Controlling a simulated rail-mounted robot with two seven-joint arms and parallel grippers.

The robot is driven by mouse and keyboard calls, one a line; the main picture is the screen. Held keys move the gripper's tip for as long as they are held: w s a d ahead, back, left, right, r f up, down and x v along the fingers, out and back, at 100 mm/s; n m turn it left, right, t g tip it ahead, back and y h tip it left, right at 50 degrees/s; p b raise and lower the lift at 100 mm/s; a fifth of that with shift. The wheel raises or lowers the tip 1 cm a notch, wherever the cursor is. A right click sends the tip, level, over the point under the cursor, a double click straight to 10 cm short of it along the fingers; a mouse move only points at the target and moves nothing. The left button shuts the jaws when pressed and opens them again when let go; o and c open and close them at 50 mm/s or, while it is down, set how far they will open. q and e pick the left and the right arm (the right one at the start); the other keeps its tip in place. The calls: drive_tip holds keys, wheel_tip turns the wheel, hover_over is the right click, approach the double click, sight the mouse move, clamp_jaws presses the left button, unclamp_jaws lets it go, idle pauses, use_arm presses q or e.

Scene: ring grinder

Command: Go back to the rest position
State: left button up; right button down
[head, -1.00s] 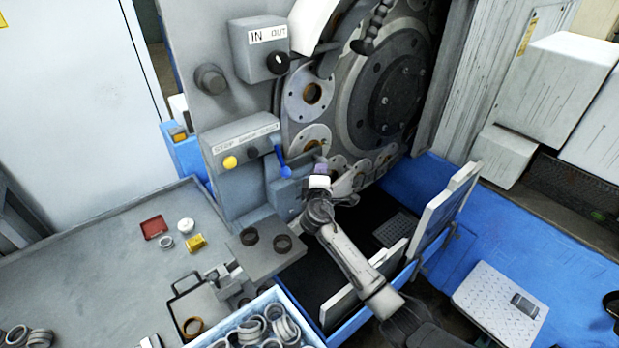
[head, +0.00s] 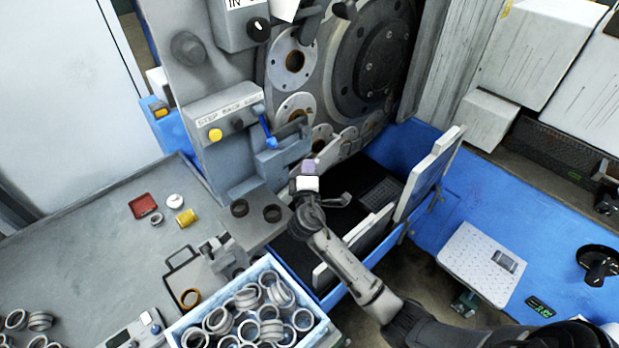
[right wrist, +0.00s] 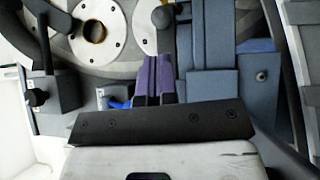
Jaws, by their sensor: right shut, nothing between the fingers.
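My right gripper (head: 308,168) hangs in front of the ring grinder (head: 340,60), over the dark tray opening below the discs. It is shut and empty, and its purple fingertips lie side by side in the right wrist view (right wrist: 156,78). The fingers appear apart from the machine. A blue lever (head: 265,130) on the control box (head: 222,127) is to the gripper's upper left. My left gripper is not in view.
A blue-rimmed bin of metal rings (head: 175,333) stands at the bottom middle. A grey table (head: 90,235) at the left holds a red tray (head: 143,206) and a yellow part (head: 186,218). White panels (head: 428,178) stand right of my gripper.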

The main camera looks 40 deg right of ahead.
drive_tip(key=v, duration=0.3)
drive_tip(key=shift+s+a, duration=0.2)
drive_tip(key=shift+s, duration=0.05)
drive_tip(key=shift+m, duration=0.3)
